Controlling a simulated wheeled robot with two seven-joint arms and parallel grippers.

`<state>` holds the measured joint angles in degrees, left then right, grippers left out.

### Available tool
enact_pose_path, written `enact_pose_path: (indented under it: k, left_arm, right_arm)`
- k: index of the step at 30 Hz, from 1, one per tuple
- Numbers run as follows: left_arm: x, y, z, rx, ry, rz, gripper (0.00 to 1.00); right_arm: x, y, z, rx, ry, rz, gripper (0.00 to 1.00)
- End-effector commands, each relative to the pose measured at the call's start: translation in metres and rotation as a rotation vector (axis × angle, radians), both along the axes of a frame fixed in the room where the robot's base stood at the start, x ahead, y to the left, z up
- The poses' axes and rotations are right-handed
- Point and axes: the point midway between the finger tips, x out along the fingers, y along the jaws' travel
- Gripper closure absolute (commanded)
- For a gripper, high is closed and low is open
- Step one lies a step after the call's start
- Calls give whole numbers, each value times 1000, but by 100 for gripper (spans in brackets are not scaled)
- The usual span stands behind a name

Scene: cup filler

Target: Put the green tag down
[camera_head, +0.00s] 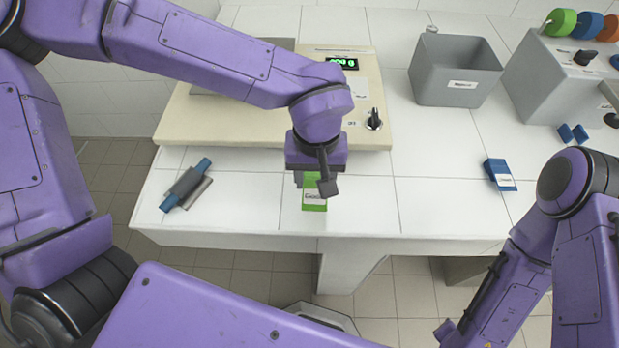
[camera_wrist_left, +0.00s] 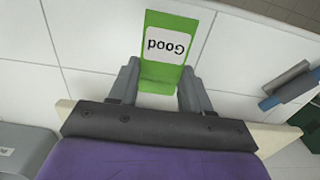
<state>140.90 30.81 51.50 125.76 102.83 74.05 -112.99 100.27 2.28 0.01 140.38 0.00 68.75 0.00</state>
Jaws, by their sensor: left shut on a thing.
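The green tag (camera_head: 315,204) has a white label and is at the front of the white table (camera_head: 430,208), under my left gripper (camera_head: 311,181). In the left wrist view the green tag (camera_wrist_left: 168,42) shows a label reading "Good". My left gripper (camera_wrist_left: 160,88) is shut on the near part of the tag, one finger on each side. I cannot tell whether the tag touches the table top. My right arm shows at the right edge of the head view, but its gripper is not visible.
A cream machine (camera_head: 370,88) with a green display stands behind the gripper. A blue tag (camera_head: 500,174) lies to the right. A blue and grey roller-like object (camera_head: 186,185) lies to the left. A grey bin (camera_head: 455,71) stands at the back. The table top between them is clear.

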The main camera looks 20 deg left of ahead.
Motion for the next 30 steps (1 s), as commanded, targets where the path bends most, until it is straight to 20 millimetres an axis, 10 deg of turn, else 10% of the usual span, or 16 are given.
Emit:
enact_pose_path:
  k: [12,24,25,27,30]
  left_arm:
    - [18,18,-58,1,-1,-1,81]
    - [18,18,-64,-1,0,0,81]
    - [18,18,-64,-1,0,1,45]
    - [18,18,-64,-1,-1,1,26]
    - [18,18,-64,-1,-1,1,26]
  right_arm:
    - [0,0,1,0,0,0,57]
    - [0,0,3,0,0,0,57]
    - [0,0,2,0,0,0,57]
    - [0,0,2,0,0,0,57]
    - [0,0,2,0,0,0,57]
